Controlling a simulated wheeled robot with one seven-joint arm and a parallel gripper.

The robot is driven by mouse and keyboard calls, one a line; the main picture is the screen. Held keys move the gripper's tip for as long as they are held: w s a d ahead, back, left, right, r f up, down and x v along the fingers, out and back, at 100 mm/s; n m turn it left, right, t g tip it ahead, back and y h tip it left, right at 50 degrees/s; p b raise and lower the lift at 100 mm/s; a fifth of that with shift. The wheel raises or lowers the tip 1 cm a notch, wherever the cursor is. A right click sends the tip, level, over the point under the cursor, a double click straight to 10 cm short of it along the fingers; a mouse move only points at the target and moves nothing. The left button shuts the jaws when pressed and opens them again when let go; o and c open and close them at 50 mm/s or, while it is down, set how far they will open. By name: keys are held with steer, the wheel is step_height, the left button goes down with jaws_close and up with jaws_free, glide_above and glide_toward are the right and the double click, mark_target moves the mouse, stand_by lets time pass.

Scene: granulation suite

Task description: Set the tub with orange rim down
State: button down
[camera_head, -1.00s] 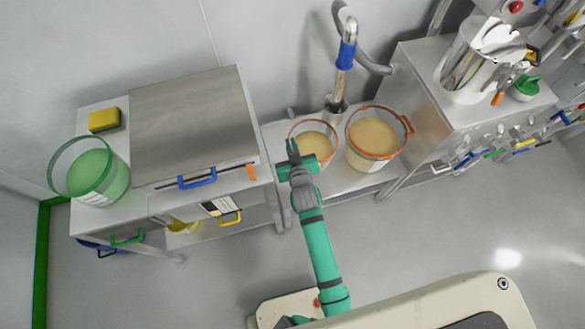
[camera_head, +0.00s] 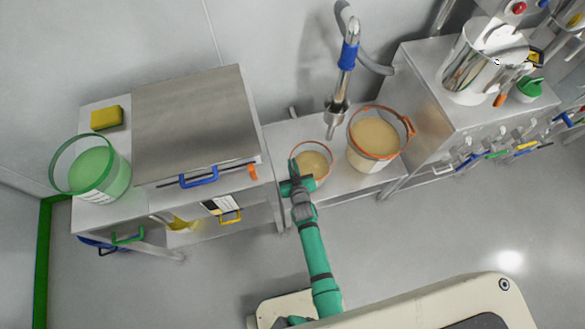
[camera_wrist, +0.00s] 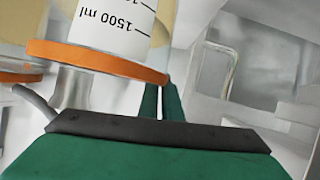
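The tub with orange rim (camera_head: 314,166) is see-through and holds a tan material. It appears upright at the front left of the low steel bench (camera_head: 340,178) in the head view; whether its base touches the bench cannot be told. My gripper (camera_head: 294,180) is at its left side. In the wrist view the tub's orange rim (camera_wrist: 95,62) and a 1500 ml scale label show close up. The two green fingers (camera_wrist: 161,102) are close together at the rim, with the tub wall seemingly pinched between them. The tub's base is hidden.
A larger orange-rimmed bucket (camera_head: 374,138) of tan material stands close to the right. A spout with a blue collar (camera_head: 348,57) hangs behind. A steel-lidded cabinet (camera_head: 190,120) is at left, with a green-rimmed tub (camera_head: 97,172). Bare bench shows behind the held tub.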

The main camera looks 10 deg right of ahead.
step_height(320, 180, down, 3)
steer(key=shift+f, duration=0.15)
stand_by(0.3)
steer(key=c, duration=1.9)
jaws_free()
steer(key=shift+f, duration=0.15)
steer(key=shift+c, duration=0.2)
